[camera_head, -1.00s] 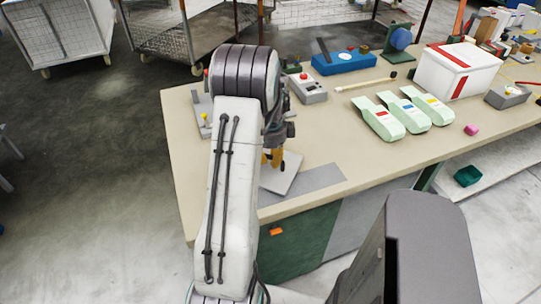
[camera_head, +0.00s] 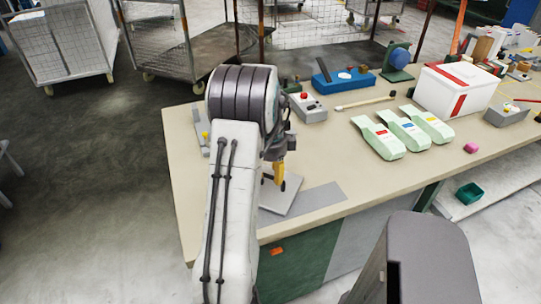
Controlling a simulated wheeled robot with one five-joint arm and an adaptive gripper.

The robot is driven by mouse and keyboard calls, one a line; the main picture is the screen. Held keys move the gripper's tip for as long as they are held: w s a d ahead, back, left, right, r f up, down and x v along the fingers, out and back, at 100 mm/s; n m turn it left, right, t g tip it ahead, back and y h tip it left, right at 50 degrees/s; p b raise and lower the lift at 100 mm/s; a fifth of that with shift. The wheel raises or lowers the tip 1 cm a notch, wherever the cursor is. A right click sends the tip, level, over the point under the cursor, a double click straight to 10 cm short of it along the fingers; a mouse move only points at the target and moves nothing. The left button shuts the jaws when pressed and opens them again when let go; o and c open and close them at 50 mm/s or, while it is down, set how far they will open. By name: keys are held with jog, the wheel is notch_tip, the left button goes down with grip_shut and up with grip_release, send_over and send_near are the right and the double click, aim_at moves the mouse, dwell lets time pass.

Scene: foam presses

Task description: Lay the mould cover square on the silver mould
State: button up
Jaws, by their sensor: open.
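A pale grey, square flat plate (camera_head: 284,198), which looks like the mould cover, lies at an angle near the front edge of the bench, overlapping a darker grey flat patch (camera_head: 320,200). My gripper (camera_head: 275,181), with yellow fingers and dark tips, points down over the plate's back left part. It is open, and nothing shows between the fingers. I cannot tell whether the tips touch the plate. My arm hides the plate's left side. I cannot make out the silver mould for certain; it may be under the plate or behind my arm.
Pale green packs (camera_head: 403,132) lie to the right on the beige bench (camera_head: 350,165). Behind are a grey box with a red button (camera_head: 307,107), a blue block (camera_head: 343,79) and a white box with red tape (camera_head: 455,90). A grey item (camera_head: 198,125) is partly behind my arm.

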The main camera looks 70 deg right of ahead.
aim_at(270, 189)
jog(key=shift+r+b, duration=0.55)
jog(key=shift+b, duration=0.15)
notch_tip(270, 189, up, 8)
jog(key=b, duration=0.3)
jog(key=w+a+r+n, duration=0.3)
jog(key=w+a+n, duration=0.65)
jog(key=w, duration=0.25)
jog(key=w+a+n+t, duration=0.1)
jog(key=w+a+n, duration=0.1)
jog(key=a+n, duration=0.7)
jog(key=w+a+n+t, duration=0.1)
jog(key=w+a+n, duration=0.2)
jog(key=a+n, duration=0.7)
jog(key=a, duration=0.7)
jog(key=shift+w+f+t+h, duration=0.25)
jog(key=shift+t+h, duration=0.05)
jog(key=shift+o, duration=0.9)
jog(key=s+a+f+n, duration=0.3)
jog(key=s+a+n, duration=0.1)
jog(key=a+n, duration=0.4)
jog(key=shift+s+n+t+y, duration=0.2)
jog(key=shift+n+t+y, duration=0.15)
jog(key=shift+t+y, duration=0.05)
jog(key=shift+o, duration=0.3)
jog(key=shift+s+a+f+n, duration=0.1)
jog(key=shift+s+a+n, duration=0.1)
jog(key=shift+s+n, duration=0.1)
jog(key=shift+w+d, duration=0.1)
